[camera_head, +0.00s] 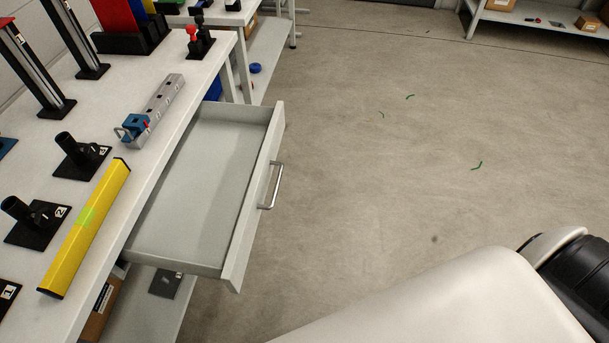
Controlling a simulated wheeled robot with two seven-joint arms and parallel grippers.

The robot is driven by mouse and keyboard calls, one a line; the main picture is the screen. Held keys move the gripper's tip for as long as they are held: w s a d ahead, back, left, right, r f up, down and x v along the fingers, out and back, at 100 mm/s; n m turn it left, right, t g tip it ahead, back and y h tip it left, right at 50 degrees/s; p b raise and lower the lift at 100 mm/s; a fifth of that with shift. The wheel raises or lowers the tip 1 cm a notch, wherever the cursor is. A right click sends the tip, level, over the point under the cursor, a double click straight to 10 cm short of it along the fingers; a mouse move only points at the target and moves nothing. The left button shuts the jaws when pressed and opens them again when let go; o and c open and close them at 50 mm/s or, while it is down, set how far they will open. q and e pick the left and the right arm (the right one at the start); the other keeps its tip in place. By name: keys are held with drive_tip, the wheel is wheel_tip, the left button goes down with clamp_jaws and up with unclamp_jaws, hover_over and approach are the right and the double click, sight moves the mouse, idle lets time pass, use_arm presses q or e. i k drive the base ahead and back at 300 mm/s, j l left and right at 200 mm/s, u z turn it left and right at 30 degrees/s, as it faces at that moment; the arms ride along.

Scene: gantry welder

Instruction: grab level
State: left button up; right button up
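A yellow level (84,229) with black end caps and a green vial section in its middle lies on the white workbench (72,318), near the bench's front edge. It lies slantwise, its far end toward the open drawer. Nothing touches it from above. Neither of my grippers shows in this view. A white and black part at the lower right is my own body.
An open, empty drawer (205,190) with a metal handle (272,186) juts out from the bench. Black holders (38,222) stand left of the level. A metal bar with a blue clamp (135,126) lies beyond it. The floor (400,170) at right is mostly clear.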

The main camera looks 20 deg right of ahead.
sight(56, 282)
drive_tip(key=z, duration=0.4)
drive_tip(key=u, duration=1.25)
drive_tip(key=k+j+z, duration=0.15)
drive_tip(key=j, duration=0.15)
